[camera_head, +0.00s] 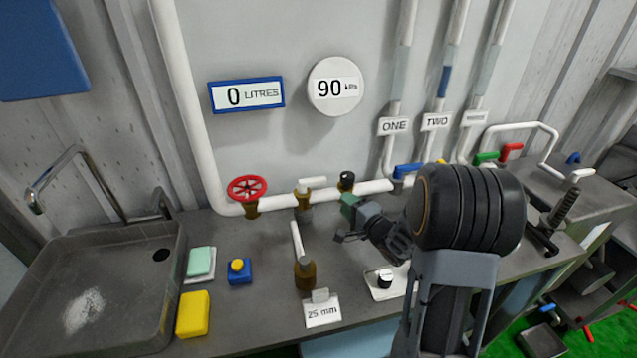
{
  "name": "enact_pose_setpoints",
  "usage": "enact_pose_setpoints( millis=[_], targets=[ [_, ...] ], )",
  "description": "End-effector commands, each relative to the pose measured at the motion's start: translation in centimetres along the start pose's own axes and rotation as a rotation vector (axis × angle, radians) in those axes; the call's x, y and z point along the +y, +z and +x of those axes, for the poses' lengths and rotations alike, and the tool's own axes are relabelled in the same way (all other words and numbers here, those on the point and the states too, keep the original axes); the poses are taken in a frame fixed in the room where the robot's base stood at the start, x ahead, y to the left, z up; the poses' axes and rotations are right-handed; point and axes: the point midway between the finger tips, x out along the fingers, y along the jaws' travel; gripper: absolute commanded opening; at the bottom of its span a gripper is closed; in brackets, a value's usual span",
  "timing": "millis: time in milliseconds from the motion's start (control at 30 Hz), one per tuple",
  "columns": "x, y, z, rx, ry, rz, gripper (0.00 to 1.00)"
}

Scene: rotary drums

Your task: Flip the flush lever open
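No label that I can read says flush, so I cannot tell for sure which lever is the flush lever. A brass valve with a white lever (312,183) sits on the white pipe; its lever lies roughly along the pipe. A second brass valve (304,274) stands on the bench, its white lever (297,240) pointing up. A blue lever (408,169) sits on the pipe under the riser labelled ONE. My gripper (348,224) hangs over the bench, right of the standing valve and apart from it. A green part shows at its tip; finger spread is unclear.
A red handwheel (247,188) and a black knob (346,180) sit on the pipe. A sink (100,290), a yellow sponge (193,314) and a blue box with a yellow button (239,271) are left. A white plate with a knob (386,283) lies below my gripper.

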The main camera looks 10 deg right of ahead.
Motion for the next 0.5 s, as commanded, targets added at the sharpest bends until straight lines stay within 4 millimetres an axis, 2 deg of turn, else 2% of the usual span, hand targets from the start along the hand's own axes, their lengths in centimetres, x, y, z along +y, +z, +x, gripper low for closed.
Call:
enact_pose_setpoints(
  millis=[167, 500],
  targets=[
    [0.0, 0.2, 1.7, -0.020, -0.018, 0.033, 0.34],
    [-0.2, 0.3, 8.2, -0.018, -0.018, 0.032, 0.34]
  ],
)
